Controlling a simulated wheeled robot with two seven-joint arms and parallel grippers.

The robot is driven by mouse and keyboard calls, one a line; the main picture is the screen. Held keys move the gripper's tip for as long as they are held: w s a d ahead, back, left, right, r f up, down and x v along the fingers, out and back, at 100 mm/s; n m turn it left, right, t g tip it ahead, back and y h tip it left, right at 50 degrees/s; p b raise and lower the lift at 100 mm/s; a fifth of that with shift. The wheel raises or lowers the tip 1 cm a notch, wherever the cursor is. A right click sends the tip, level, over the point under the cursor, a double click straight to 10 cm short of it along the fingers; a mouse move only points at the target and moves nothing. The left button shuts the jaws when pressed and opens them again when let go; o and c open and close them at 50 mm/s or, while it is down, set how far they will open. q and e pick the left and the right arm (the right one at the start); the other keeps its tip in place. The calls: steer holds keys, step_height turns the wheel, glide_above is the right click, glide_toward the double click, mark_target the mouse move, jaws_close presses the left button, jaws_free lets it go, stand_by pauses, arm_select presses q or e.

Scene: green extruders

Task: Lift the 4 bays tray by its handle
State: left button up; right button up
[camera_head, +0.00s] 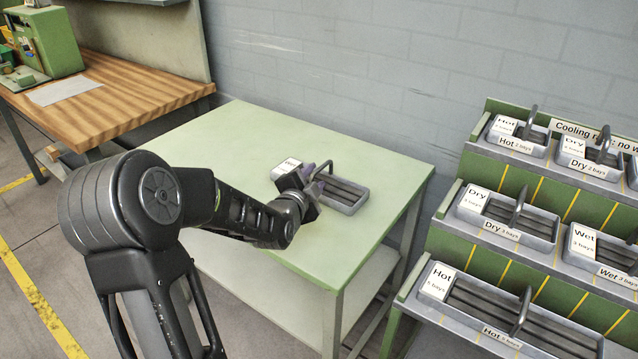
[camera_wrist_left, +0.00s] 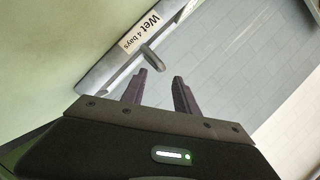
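The 4 bays tray (camera_head: 345,205) is a grey tray with dark bays and a white card, lying on the green table. In the left wrist view its grey rim (camera_wrist_left: 100,72) carries a "Wet 4 bays" label. Its handle (camera_wrist_left: 150,57) shows just beyond my fingertips there. My left gripper (camera_head: 317,172) is over the tray near the handle, which it partly hides in the head view. In the left wrist view my left gripper (camera_wrist_left: 160,77) has its two dark fingers apart with a clear gap. The handle does not look gripped. My right gripper is not in view.
The green table (camera_head: 240,140) is otherwise clear around the tray. A stepped green rack (camera_head: 470,250) on the right holds several labelled trays with handles. A wooden bench (camera_head: 120,95) with a green machine (camera_head: 45,40) stands at the left. A grey wall (camera_head: 340,70) is behind.

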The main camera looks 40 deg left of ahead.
mark_target(321, 168)
arm_select(q)
steer(key=shift+x, duration=1.25)
steer(key=shift+w, duration=0.1)
steer(key=p+x, duration=0.1)
steer(key=x, duration=0.4)
steer(key=shift+a, duration=0.1)
steer(key=shift+c, duration=0.5)
jaws_close()
steer(key=shift+r, duration=0.1)
